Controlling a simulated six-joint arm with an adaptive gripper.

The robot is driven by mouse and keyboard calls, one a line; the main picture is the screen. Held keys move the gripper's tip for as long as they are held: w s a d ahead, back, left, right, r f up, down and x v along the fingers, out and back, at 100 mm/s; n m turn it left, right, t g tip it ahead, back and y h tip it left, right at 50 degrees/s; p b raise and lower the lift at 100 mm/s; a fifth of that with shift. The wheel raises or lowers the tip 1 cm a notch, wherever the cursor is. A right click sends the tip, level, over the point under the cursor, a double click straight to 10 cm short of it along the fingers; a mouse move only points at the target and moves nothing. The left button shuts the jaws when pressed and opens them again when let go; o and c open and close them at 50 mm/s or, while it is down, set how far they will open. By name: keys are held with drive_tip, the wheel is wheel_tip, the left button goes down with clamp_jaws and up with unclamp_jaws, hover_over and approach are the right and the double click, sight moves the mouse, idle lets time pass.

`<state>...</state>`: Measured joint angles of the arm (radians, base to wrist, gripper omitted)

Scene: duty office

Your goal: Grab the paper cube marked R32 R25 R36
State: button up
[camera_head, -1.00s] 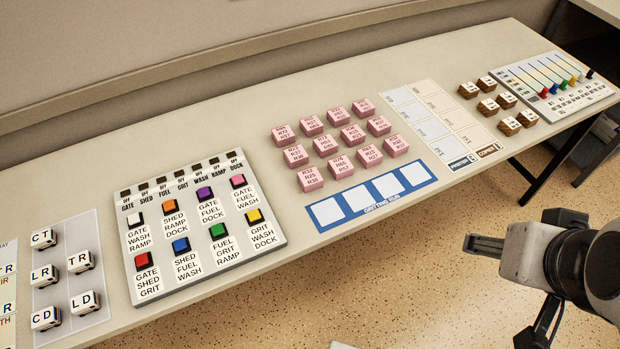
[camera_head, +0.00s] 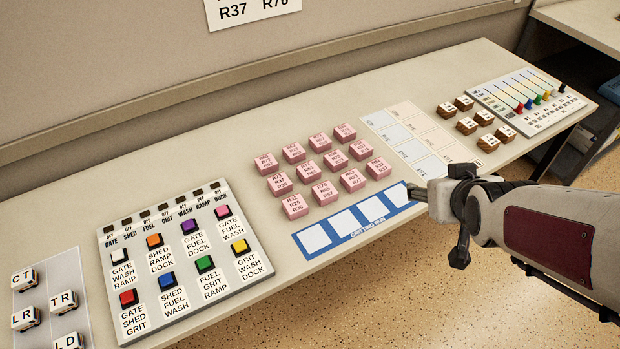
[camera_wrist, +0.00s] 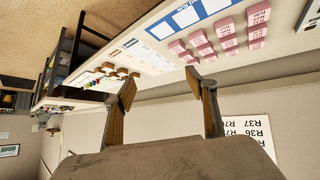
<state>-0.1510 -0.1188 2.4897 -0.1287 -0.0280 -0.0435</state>
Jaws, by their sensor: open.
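The pink paper cube that appears to read R32 R25 R36 (camera_head: 295,206) sits at the front left corner of a block of pink cubes on the table. It stands just behind the blue strip with white squares (camera_head: 327,243). My gripper (camera_head: 415,195) is at the right end of that strip, to the right of the cube and apart from it. In the wrist view my gripper (camera_wrist: 160,84) shows two spread fingers with nothing between them. Several pink cubes (camera_wrist: 228,27) show there upside down; I cannot tell the marked one among them.
Close neighbours are a pink cube to the right (camera_head: 325,192) and one behind (camera_head: 280,184). A button panel (camera_head: 183,262) lies left. A pale card grid (camera_head: 420,135), brown blocks (camera_head: 466,126) and a slider board (camera_head: 531,103) lie right. A printed sheet (camera_head: 250,10) hangs on the wall.

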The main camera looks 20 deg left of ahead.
sight(295, 207)
drive_tip(key=w+a+f+n+y, duration=0.1)
drive_tip(key=a+f+y, duration=0.1)
drive_tip(key=a+f, duration=0.3)
drive_tip(key=w+a+f+n+t+y, duration=0.1)
drive_tip(key=w+a+f+n+y, duration=0.1)
drive_tip(key=a+f, duration=0.3)
drive_tip(key=w+a+f+n+t+y, duration=0.1)
drive_tip(key=w+a+f+y, duration=0.1)
drive_tip(key=a+f, duration=0.3)
drive_tip(key=shift+a+f+n+y, duration=0.15)
drive_tip(key=shift+a+n+y, duration=0.15)
drive_tip(key=shift+a, duration=1.35)
drive_tip(key=s+a+f+y, duration=0.1)
drive_tip(key=s+a+f, duration=0.1)
drive_tip(key=s+a+f+y, duration=0.1)
drive_tip(key=s+a+f, duration=0.1)
drive_tip(key=shift+f+n+y, duration=0.15)
drive_tip(key=shift+n+y, duration=0.15)
drive_tip(key=shift+s+a+f+y, duration=0.3)
drive_tip(key=shift+s+a, duration=0.05)
drive_tip(key=shift+s, duration=0.25)
drive_tip(key=shift+x, duration=1.35)
